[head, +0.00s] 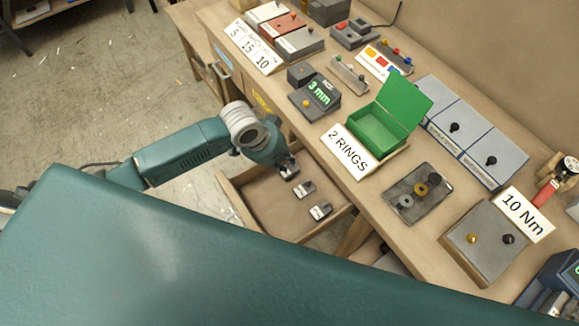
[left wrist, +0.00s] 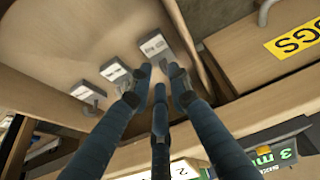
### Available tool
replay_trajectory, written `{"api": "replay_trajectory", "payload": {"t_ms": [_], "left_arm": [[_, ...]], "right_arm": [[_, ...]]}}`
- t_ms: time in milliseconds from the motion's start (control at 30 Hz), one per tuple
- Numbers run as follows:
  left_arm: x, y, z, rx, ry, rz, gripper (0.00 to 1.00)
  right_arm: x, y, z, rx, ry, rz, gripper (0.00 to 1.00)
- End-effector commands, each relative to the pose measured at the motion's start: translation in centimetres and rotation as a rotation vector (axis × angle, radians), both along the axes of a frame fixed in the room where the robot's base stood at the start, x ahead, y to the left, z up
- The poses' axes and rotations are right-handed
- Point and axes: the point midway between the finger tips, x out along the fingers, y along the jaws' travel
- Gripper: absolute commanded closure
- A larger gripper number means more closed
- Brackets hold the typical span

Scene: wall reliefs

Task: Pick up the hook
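An open wooden drawer (head: 237,205) under the workbench holds small grey labelled pieces. Two show in the head view, one nearer the gripper (head: 304,189) and one farther right (head: 320,211). The left wrist view shows three in a row: a right one (left wrist: 155,45), a middle one (left wrist: 115,71) and a left one (left wrist: 86,92). Their labels are too small to read, so I cannot tell which is the hook. My left gripper (head: 289,171) is over the drawer. Its fingers (left wrist: 160,76) are spread and empty, close to the right piece. My right gripper is out of view.
The workbench carries a green open box (head: 378,130), a "2 RINGS" sign (head: 347,153), a "3 mm" device (head: 315,98) and a grey plate with rings (head: 418,194). The drawer's walls and the bench edge (left wrist: 130,150) lie close around my left gripper.

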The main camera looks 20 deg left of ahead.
Motion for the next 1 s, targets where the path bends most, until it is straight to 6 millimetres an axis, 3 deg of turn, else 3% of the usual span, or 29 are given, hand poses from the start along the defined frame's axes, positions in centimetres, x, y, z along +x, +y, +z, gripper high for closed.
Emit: {"api": "replay_trajectory", "payload": {"t_ms": [133,267,567,667,1000], "left_arm": [[1.0,-0.7,-1.6,0.001,0.003,0.001,0.82],[1.5,-1.1,-3.3,0.0,0.002,0.001,0.82],[1.7,-1.2,-3.9,0.0,0.0,-0.001,0.82],[1.7,-1.2,-3.9,0.0,0.0,0.0,1.0],[1.7,-1.2,-3.9,0.001,-0.001,0.0,1.0]], "right_arm": [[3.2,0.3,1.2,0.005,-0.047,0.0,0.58],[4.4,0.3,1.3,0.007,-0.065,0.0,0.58],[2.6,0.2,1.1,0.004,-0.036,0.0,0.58],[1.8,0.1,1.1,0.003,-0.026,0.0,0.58],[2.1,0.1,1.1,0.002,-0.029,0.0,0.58]]}}
